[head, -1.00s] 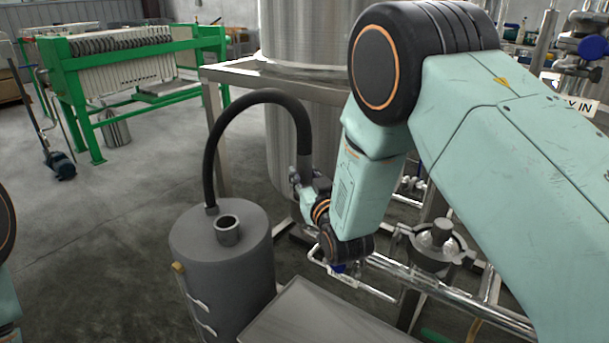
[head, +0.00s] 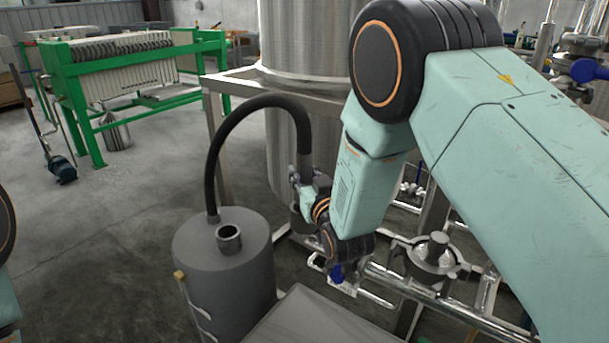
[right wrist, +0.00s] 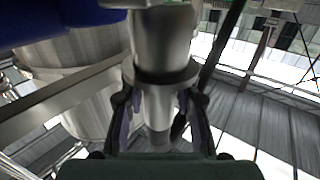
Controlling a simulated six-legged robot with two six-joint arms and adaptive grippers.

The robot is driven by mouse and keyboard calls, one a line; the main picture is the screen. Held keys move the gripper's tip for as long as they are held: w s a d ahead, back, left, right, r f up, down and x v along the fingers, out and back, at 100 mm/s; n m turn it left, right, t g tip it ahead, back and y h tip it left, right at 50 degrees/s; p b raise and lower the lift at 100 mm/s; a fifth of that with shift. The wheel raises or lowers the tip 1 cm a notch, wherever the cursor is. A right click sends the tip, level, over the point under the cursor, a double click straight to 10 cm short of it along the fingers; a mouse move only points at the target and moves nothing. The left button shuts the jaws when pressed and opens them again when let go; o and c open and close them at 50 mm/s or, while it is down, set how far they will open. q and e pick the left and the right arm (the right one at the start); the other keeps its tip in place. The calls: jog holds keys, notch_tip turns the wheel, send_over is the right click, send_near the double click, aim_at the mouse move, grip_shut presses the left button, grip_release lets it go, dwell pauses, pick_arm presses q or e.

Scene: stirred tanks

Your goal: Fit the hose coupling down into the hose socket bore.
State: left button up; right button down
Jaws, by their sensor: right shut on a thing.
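The black hose (head: 228,130) arches up from the top of a grey drum and comes down to my right gripper. My right gripper (head: 302,184) is shut on the hose coupling (head: 304,162) at that hose end, held in the air right of the drum. In the right wrist view, the fingers of the gripper (right wrist: 160,112) close on both sides of the silver coupling (right wrist: 162,45), below a dark ring. An upright, open metal socket (head: 229,240) with a dark bore stands on the drum top, apart from the coupling. My left gripper is out of view.
The grey drum (head: 232,285) stands beside a flat grey surface (head: 322,318). A steel tank (head: 305,45) on a metal frame rises behind the gripper. Pipes with a fitting (head: 432,255) run at lower right. A green filter press (head: 130,70) stands far left; the floor before it is mostly clear.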

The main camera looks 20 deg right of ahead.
aim_at(307, 164)
jog(key=shift+r+p, duration=1.25)
jog(key=shift+r, duration=0.45)
dwell(1.0)
jog(key=shift+f+b, duration=2.3)
jog(key=shift+f, duration=1.25)
jog(key=c, duration=0.9)
grip_release()
jog(key=shift+c, duration=0.2)
jog(key=shift+f, duration=0.1)
jog(key=shift+s+f, duration=0.1)
jog(key=s, duration=1.2)
jog(key=shift+d+r, duration=0.2)
